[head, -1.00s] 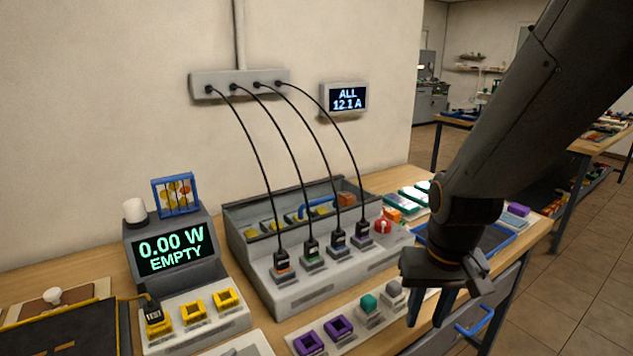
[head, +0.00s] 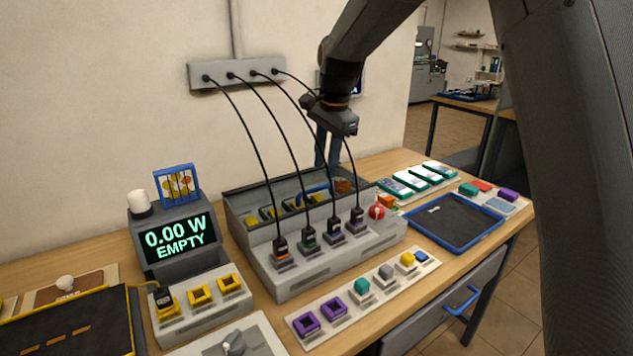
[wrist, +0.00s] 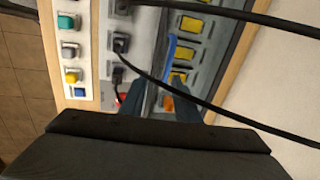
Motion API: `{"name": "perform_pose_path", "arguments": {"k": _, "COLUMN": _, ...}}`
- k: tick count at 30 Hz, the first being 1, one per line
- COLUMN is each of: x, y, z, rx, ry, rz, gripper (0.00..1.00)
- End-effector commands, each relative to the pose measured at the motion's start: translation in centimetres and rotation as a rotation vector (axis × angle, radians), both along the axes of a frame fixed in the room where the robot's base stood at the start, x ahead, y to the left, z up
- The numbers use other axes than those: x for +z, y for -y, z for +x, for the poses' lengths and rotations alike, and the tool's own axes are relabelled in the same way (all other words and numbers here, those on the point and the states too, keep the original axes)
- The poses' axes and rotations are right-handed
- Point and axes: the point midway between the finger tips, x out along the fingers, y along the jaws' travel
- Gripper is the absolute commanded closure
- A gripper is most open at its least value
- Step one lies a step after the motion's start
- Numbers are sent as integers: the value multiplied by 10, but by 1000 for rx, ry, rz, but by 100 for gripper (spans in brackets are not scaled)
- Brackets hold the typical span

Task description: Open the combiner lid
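The combiner (head: 330,262) is a grey box on the bench, with several black plugs along its sloped front. A blue bar handle (head: 316,188) lies over its upper recess, where yellow blocks show; I cannot clearly make out the lid panel. The handle also shows in the wrist view (wrist: 171,48), just beyond my fingertips. My gripper (head: 327,160) points down above the back right of the combiner, beside an orange block (head: 343,187). Its two blue-grey fingers are apart with nothing between them. In the wrist view the gripper (wrist: 168,88) is left of the wall.
Several black cables (head: 262,150) arch from the wall strip (head: 236,73) to the plugs, close to my gripper. A red knob (head: 377,211) sits at the combiner's right end. A blue-rimmed tray (head: 456,252) and a row of coloured blocks (head: 362,286) lie right and in front.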

Motion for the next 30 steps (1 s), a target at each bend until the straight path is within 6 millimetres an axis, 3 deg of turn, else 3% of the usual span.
{"name": "perform_pose_path", "arguments": {"k": 7, "x": -3, "y": -16, "z": 11, "rx": -56, "ry": -14, "rz": 16, "gripper": 71}}
{"name": "perform_pose_path", "arguments": {"k": 21, "x": -64, "y": -22, "z": 21, "rx": -54, "ry": -11, "rz": 15, "gripper": 71}}
{"name": "perform_pose_path", "arguments": {"k": 30, "x": -69, "y": -22, "z": 22, "rx": -54, "ry": -10, "rz": 16, "gripper": 71}}
